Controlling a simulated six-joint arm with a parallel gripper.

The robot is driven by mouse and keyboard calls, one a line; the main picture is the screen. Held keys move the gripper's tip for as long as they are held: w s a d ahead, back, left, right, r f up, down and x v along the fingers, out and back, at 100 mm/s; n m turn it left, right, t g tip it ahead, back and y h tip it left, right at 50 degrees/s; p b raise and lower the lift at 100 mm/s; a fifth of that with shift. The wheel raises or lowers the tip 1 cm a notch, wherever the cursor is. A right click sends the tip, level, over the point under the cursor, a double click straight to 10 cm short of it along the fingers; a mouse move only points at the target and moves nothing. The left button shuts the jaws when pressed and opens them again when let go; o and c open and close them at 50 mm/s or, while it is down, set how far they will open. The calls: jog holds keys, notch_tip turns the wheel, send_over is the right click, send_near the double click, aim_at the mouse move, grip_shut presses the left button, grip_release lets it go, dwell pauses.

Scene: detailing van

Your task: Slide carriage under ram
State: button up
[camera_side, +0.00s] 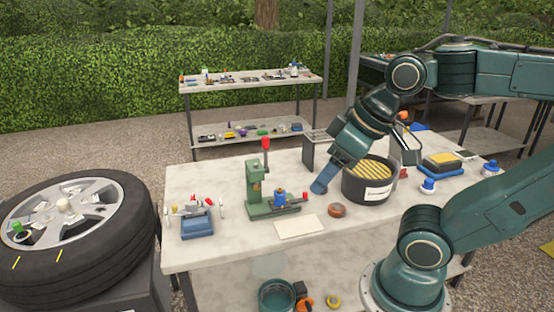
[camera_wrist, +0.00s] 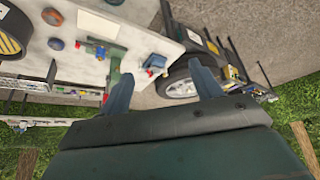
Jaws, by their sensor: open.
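A green press (camera_side: 255,180) stands on the work table, with a red-knobbed lever on top; it also shows in the wrist view (camera_wrist: 114,72). Its base runs to the right and bears the carriage (camera_side: 281,199), which carries a blue block and sits to the right of the ram column. A small red knob (camera_side: 305,195) is at the right end. My gripper (camera_side: 320,188) is open and empty, just right of and above that end, apart from it. In the wrist view my gripper (camera_wrist: 161,76) has widely parted fingers, and one partly covers the press.
A black bucket (camera_side: 353,188) with a yellow grid stands close right of my gripper. An orange-brown roll (camera_side: 337,210) and a pale card (camera_side: 300,227) lie in front. A blue vise (camera_side: 198,227) is left of the press. A large tyre (camera_side: 95,262) is beyond the table's left edge.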

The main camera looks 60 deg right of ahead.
jog(key=c, duration=0.5)
jog(key=shift+w+d+r, duration=0.15)
jog(key=shift+w+d, duration=0.05)
jog(key=shift+w, duration=0.2)
jog(key=shift+c, duration=0.2)
jog(key=w+d+f+m+g+h, duration=0.1)
jog(key=w+d+f+m+g, duration=0.15)
jog(key=w+d, duration=1.25)
jog(key=w+d+f+m+g, duration=0.1)
jog(key=d+f, duration=0.7)
jog(key=d, duration=0.2)
jog(key=w+d+f+m+g+y, duration=0.1)
jog(key=d+f+m+g, duration=0.1)
jog(key=d+f, duration=0.6)
jog(key=d, duration=0.3)
jog(key=shift+w+f, duration=0.25)
jog(key=shift+w, duration=0.05)
jog(key=shift+m, duration=0.25)
